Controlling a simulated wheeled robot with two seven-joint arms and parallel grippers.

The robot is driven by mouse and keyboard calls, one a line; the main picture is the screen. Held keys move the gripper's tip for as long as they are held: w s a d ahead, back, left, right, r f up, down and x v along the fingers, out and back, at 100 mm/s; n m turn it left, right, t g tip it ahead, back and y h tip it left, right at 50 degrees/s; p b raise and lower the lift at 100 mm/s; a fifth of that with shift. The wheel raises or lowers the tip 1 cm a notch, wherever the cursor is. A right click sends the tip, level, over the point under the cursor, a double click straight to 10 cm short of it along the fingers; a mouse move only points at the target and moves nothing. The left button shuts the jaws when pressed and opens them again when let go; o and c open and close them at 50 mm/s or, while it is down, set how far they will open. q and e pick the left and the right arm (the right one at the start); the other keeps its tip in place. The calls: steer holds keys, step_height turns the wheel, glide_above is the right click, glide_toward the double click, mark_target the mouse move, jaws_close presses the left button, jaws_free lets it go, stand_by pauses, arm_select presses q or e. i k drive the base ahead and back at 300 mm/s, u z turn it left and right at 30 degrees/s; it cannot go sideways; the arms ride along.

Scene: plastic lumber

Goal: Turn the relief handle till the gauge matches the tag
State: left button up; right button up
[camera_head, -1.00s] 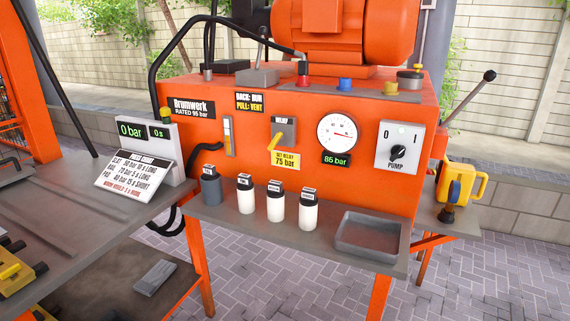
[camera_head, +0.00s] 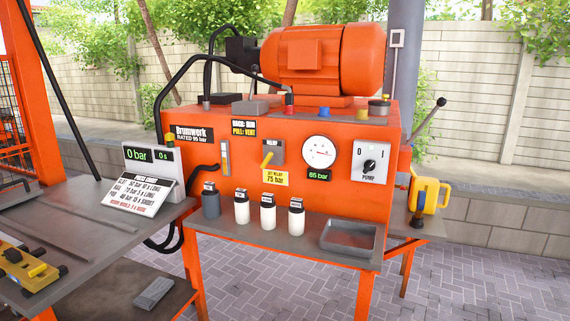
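The yellow relief handle (camera_head: 267,160) sits on a grey plate labelled RELIEF on the front of the orange power unit (camera_head: 310,195); it points down and to the left. Below it is a yellow tag (camera_head: 275,178) reading SET RELIEF 75 bar. To its right is the round white gauge (camera_head: 319,152), with a green digital readout (camera_head: 319,175) beneath it that seems to read 85 bar; the last digit is small. The gauge and tag values differ. Neither of my grippers is in view.
The pump switch (camera_head: 370,163) is right of the gauge. Several capped bottles (camera_head: 268,214) and a grey tray (camera_head: 349,238) stand on the shelf in front. A display (camera_head: 152,166) and text card (camera_head: 139,195) are at left. A yellow jug-like object (camera_head: 428,192) stands at right.

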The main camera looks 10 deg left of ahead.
mark_target(270, 156)
steer(key=z, duration=0.7)
steer(key=i, duration=0.55)
steer(key=z, duration=0.05)
